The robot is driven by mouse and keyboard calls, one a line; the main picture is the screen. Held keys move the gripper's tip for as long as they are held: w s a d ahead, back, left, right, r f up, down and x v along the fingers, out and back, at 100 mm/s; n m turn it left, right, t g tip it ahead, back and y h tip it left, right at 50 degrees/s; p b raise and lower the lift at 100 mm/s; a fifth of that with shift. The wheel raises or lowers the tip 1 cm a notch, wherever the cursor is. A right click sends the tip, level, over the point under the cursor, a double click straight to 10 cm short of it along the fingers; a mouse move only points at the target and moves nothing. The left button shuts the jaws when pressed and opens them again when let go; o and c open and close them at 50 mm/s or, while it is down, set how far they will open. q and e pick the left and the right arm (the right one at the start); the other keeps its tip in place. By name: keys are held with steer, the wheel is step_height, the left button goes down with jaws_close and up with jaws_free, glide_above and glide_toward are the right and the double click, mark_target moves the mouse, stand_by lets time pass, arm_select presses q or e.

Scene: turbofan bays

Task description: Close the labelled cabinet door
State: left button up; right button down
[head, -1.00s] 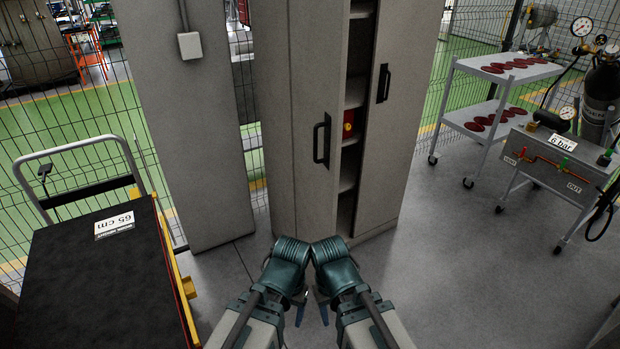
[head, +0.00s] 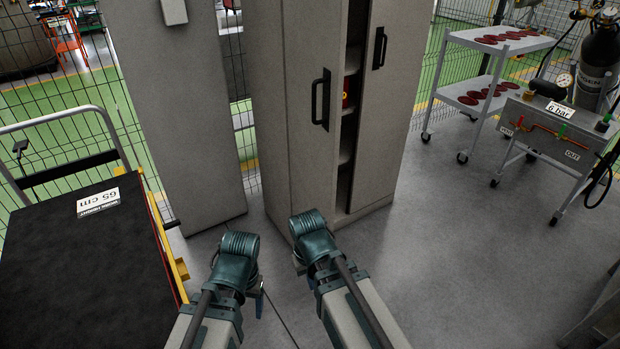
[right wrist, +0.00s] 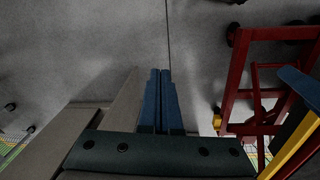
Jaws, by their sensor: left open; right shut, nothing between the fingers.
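A tall grey cabinet stands ahead in the head view. Its left door (head: 308,165) carries a black bar handle (head: 320,98), and its right door (head: 381,125) carries another handle (head: 379,48). A dark gap between the doors shows shelves and a small red and yellow item (head: 345,94); the left door looks ajar. No label shows on either door. My left gripper (head: 260,303) is open and empty, low in front of the cabinet. My right gripper is mostly hidden behind its wrist in the head view. In the right wrist view its blue fingers (right wrist: 161,100) are shut, empty, over floor.
A black-topped cart (head: 85,270) marked 65 cm stands at left beside a grey panel (head: 190,120). A white trolley (head: 495,45) with red discs and a gas stand (head: 545,140) marked 6 bar are at right. Floor right of the cabinet is clear. A red frame (right wrist: 235,80) shows in the right wrist view.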

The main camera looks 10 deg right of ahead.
steer(key=w+d+f+t+h+b, duration=0.2)
steer(key=w+d+f+b, duration=0.4)
steer(key=d+f+b, duration=0.15)
steer(key=w+r+n+t+h, duration=0.4)
steer(key=w+r+t+h, duration=0.25)
steer(key=w+r, duration=0.45)
steer(key=w+a+r+n+t, duration=0.4)
steer(key=a+r+n+t, duration=0.25)
steer(key=r, duration=0.35)
steer(key=m, duration=0.1)
glide_toward(329, 158)
steer(key=w+d, duration=0.1)
steer(key=w, duration=0.3)
arm_select(q)
step_height(329, 158, down, 9)
steer(key=shift+a, duration=0.35)
arm_select(e)
steer(key=shift+w+d, duration=0.2)
steer(key=shift+d, duration=0.3)
steer(key=shift+w+d, duration=0.2)
steer(key=shift+d, duration=0.35)
